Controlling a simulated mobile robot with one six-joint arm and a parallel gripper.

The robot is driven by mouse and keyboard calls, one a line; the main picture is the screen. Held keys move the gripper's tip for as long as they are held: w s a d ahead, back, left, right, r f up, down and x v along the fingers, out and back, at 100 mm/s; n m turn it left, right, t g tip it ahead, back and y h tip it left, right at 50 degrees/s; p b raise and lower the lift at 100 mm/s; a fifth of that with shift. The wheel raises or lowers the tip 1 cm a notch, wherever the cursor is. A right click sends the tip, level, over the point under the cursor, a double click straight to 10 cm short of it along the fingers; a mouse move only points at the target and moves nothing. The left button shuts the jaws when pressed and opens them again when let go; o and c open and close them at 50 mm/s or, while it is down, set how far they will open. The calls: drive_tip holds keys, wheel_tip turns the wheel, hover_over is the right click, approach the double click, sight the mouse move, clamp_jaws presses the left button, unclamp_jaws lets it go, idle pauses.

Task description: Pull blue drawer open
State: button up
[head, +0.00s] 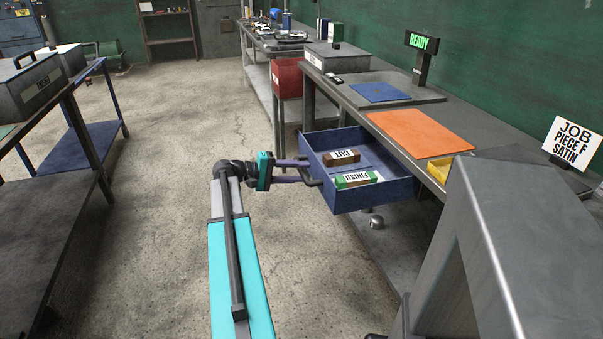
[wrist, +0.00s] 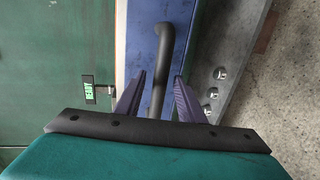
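The blue drawer (head: 376,196) stands pulled out from under the workbench in the head view, its inside showing. A brown block labelled CUT (head: 342,158) and a green block labelled FINISH (head: 357,179) lie in it. Its dark bar handle (head: 316,182) is on the front face, which also shows in the wrist view (wrist: 143,40). My gripper (head: 304,172) is at the handle. In the wrist view, its two purple fingers (wrist: 159,76) stand on either side of the handle (wrist: 162,50), with a visible gap on each side. The gripper looks open around the handle.
A red bin (head: 287,78) hangs beyond the drawer. Another bench (head: 45,150) stands left; the floor between is clear.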

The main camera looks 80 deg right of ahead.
drive_tip(key=v, duration=1.2)
drive_tip(key=shift+w, duration=0.2)
drive_tip(key=shift+a+r, duration=0.1)
drive_tip(key=shift+a, duration=0.1)
